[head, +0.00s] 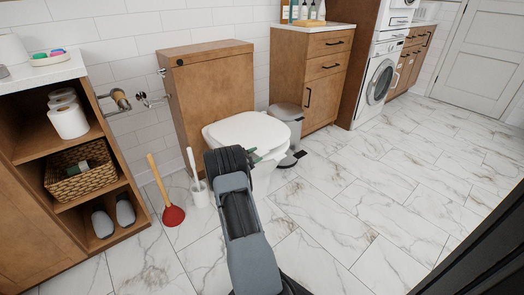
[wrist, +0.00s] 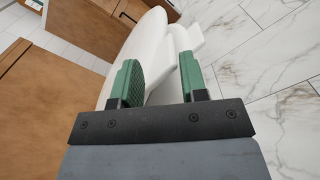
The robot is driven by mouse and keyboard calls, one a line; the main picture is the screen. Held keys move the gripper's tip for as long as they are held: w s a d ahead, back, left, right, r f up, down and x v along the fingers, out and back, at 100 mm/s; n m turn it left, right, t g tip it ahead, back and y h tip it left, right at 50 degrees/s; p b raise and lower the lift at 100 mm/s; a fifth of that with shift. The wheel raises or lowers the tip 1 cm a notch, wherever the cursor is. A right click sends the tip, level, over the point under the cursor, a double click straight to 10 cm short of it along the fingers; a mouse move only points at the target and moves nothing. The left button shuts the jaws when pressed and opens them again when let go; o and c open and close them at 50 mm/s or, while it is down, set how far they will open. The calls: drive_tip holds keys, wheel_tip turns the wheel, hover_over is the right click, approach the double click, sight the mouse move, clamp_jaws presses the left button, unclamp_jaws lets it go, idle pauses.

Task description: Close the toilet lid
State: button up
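The white toilet (head: 262,181) stands against a wooden cistern cabinet (head: 212,95). Its white lid (head: 245,131) looks down and roughly level over the bowl, with no bowl opening showing. Whether it rests fully on the rim I cannot tell. My gripper (head: 258,154) is at the near right edge of the lid, partly hidden behind my own arm. In the wrist view my gripper (wrist: 160,78) has its two green fingers apart, with nothing clearly held between them. The white lid (wrist: 138,45) and toilet body lie just beyond the fingers; contact cannot be told.
A grey pedal bin (head: 290,122) stands behind the toilet's right side. A toilet brush (head: 197,187) and a red plunger (head: 173,215) stand at its left. An open wooden shelf unit (head: 75,150) is at far left. The marble floor at right is clear.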

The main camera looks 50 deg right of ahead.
drive_tip(key=p+v, duration=0.2)
drive_tip(key=v, duration=0.7)
drive_tip(key=shift+a, duration=0.2)
drive_tip(key=shift+w, duration=0.1)
drive_tip(key=s+a+r+m+y+p, duration=0.1)
drive_tip(key=a+r+y+p, duration=0.15)
drive_tip(key=r+p, duration=0.4)
drive_tip(key=s+a+r+m+y+p, duration=0.15)
drive_tip(key=a+r+p, duration=0.25)
drive_tip(key=r, duration=0.5)
drive_tip(key=s+a+r+m+y+p, duration=0.1)
drive_tip(key=s+a+r+y+p, duration=0.1)
drive_tip(key=a+r+p, duration=0.45)
drive_tip(key=s+a+r+m+t+y+p, duration=0.1)
drive_tip(key=s+a+r+t+y+p, duration=0.1)
drive_tip(key=s+a+r+y+p, duration=0.2)
drive_tip(key=s+a+r+m+t+y+p, duration=0.1)
drive_tip(key=s+a+r+t+y+p, duration=0.2)
drive_tip(key=a+r+p, duration=0.7)
drive_tip(key=s+a+r+m+t+y+p, duration=0.2)
drive_tip(key=s+a+r+y+p, duration=0.2)
drive_tip(key=a+r, duration=0.5)
wheel_tip(320, 180, up, 8)
drive_tip(key=s+p, duration=0.2)
drive_tip(key=p, duration=0.1)
drive_tip(key=shift+a+t+y, duration=0.3)
drive_tip(key=shift+a, duration=0.05)
drive_tip(key=shift+s+f, duration=0.1)
drive_tip(key=shift+s, duration=0.1)
